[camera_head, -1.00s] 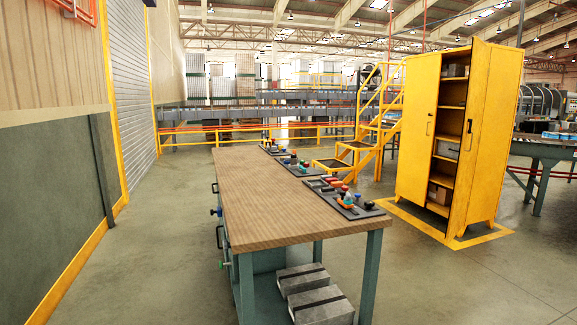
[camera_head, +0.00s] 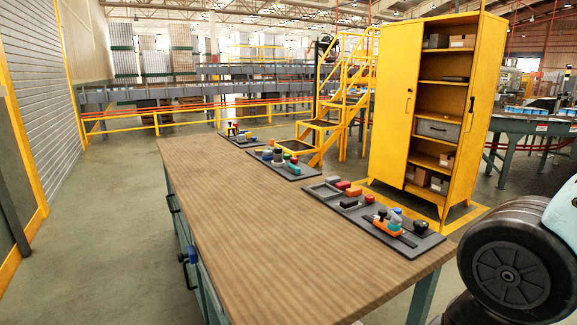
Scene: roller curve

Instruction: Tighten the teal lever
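Three dark panels with small coloured parts lie along the right edge of a wooden-topped workbench (camera_head: 270,225). The nearest panel (camera_head: 412,245) carries an orange part, a blue part, a black knob and red and grey blocks. The middle panel (camera_head: 318,172) carries a small teal part (camera_head: 293,168) among black, blue and yellow ones. The far panel (camera_head: 232,141) has red, black and yellow parts. My gripper is out of view; a dark round joint of my arm (camera_head: 510,268) shows at lower right.
A yellow cabinet (camera_head: 398,110) with its shelves exposed stands behind the bench at right. Yellow steps (camera_head: 335,115) stand to its left. A blue knob (camera_head: 187,257) projects from the bench's left side. The floor (camera_head: 110,230) left of the bench is clear.

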